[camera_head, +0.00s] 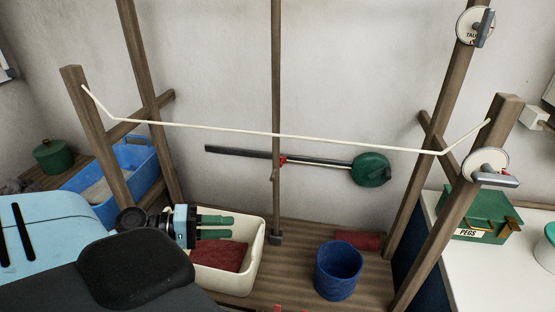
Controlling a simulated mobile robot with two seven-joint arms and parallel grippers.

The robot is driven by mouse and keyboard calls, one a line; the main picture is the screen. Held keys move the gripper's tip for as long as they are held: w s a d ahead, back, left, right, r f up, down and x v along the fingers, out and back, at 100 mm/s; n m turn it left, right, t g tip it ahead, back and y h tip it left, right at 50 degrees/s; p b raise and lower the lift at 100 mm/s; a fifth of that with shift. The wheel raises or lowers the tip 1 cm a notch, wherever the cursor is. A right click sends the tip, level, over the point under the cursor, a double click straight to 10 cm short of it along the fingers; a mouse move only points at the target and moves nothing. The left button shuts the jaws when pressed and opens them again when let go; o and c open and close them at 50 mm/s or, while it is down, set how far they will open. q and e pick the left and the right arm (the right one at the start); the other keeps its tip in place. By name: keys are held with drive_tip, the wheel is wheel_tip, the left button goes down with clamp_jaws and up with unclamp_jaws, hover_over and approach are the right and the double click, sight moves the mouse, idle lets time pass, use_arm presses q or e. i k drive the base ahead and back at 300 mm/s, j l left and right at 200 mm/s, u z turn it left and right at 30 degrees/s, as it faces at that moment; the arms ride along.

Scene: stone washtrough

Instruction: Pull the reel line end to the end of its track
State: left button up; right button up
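A green round reel (370,169) is on the back wall, right of centre. A dark straight track (235,152) runs left from it, ending at the far left. A small red piece, which looks like the line end (284,160), sits mid-track just right of a thin wooden upright. A pale strip (318,163) joins it to the reel. My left gripper (230,227), with two green fingers, points right over the cream basin, below and left of the red piece. Its fingers are apart with nothing seen between them. My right gripper is not in view.
A white cord (230,129) hangs between wooden posts in front of the track. The thin upright (276,90) crosses the track. A cream basin (250,263) with red cloth and a blue bucket (338,270) stand below. A green pegs box (486,213) is at right.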

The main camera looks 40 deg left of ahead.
sight(283, 158)
drive_tip(key=i+j, duration=0.6)
drive_tip(key=i, duration=0.15)
